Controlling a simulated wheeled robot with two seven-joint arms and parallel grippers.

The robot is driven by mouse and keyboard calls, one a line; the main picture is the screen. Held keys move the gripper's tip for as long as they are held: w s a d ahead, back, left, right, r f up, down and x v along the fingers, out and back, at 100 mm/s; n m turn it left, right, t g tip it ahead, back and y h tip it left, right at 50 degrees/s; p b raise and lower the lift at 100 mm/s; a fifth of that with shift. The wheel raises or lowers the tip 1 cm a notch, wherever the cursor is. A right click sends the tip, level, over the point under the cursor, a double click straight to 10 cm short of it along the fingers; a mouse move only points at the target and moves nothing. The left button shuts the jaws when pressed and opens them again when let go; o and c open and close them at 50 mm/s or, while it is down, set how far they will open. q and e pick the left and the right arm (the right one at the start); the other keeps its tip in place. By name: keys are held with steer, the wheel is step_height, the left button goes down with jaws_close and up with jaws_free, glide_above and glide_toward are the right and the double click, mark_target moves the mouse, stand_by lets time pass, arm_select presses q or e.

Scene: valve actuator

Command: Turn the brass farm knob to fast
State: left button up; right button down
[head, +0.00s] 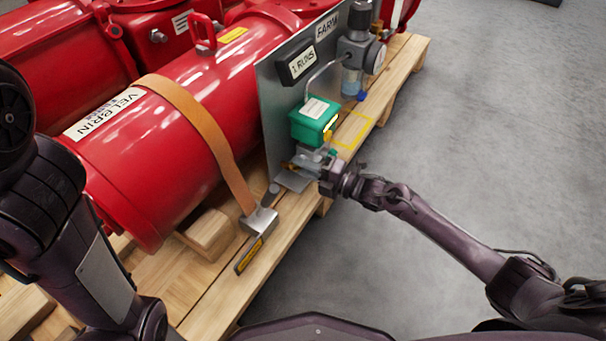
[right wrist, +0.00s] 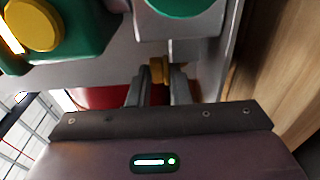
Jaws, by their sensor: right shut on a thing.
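The brass knob (right wrist: 158,70) shows in the right wrist view between the two fingertips of my right gripper (right wrist: 156,84), which is shut on it. In the head view my right gripper (head: 308,166) is at the lower edge of the grey panel (head: 279,110), just below the green box (head: 311,121). The fingers largely hide the knob there, and no fast or slow marking on it can be read. My left arm shows at the left of the head view, but its gripper is out of view.
Red actuator cylinders (head: 185,125) lie strapped on a wooden pallet (head: 215,290). The green box has a yellow knob (right wrist: 33,24). A regulator (head: 360,47) stands behind it. The strap's metal buckle (head: 261,221) lies nearer me. Grey floor right of the pallet is clear.

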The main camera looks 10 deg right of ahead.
steer(key=shift+w+r+n+g+y+b, duration=0.3)
steer(key=shift+n+g+y+b, duration=0.2)
steer(key=shift+g+y+b, duration=0.1)
steer(key=shift+r, duration=0.1)
steer(key=c, duration=1.4)
jaws_free()
steer(key=shift+c, duration=0.2)
steer(key=shift+s, duration=0.1)
steer(key=p+v, duration=0.3)
steer(key=v, duration=0.4)
steer(key=shift+s+d, duration=0.15)
steer(key=shift+d, duration=0.15)
